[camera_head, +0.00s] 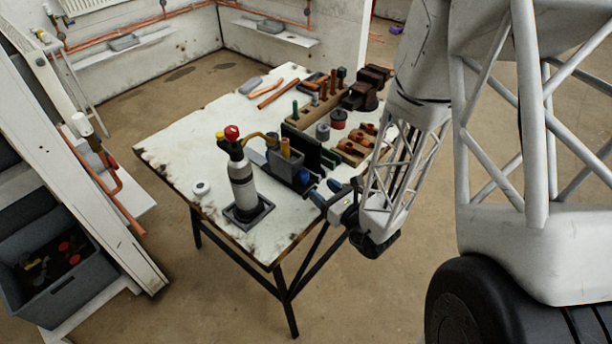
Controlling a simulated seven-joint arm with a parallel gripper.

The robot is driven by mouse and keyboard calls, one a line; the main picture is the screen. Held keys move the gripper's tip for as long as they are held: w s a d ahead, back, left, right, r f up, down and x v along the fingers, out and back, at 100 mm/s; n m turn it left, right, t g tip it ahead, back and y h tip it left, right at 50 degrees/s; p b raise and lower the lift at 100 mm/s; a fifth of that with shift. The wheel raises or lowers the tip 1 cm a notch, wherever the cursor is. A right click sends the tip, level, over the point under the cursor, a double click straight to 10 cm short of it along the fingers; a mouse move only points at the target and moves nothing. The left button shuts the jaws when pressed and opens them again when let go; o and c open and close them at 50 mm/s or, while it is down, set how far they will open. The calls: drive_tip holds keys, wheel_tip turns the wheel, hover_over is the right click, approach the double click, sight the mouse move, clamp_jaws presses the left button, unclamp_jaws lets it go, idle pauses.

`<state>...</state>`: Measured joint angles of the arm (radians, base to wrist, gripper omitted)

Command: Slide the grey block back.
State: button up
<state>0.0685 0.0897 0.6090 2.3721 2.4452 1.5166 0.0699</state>
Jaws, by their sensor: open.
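A grey block-like holder (285,163) stands near the middle of the white table, with a yellow-topped item rising from it. It sits on a dark base, in front of dark upright plates. A smaller grey piece (251,84) lies flat at the table's far edge. I cannot tell for certain which of these is the task's grey block.
A torch with a red knob (241,182) stands in a dark tray left of the holder. A white roll (201,189) lies nearby. Wooden racks (350,151), a red spool (338,118) and dark clamps (365,91) crowd the right side. The table's left part (190,135) is mostly clear.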

sight(307, 177)
drive_tip(key=shift+w+a, duration=0.1)
drive_tip(key=shift+x, duration=3.7)
drive_tip(key=shift+c, duration=0.5)
clamp_jaws()
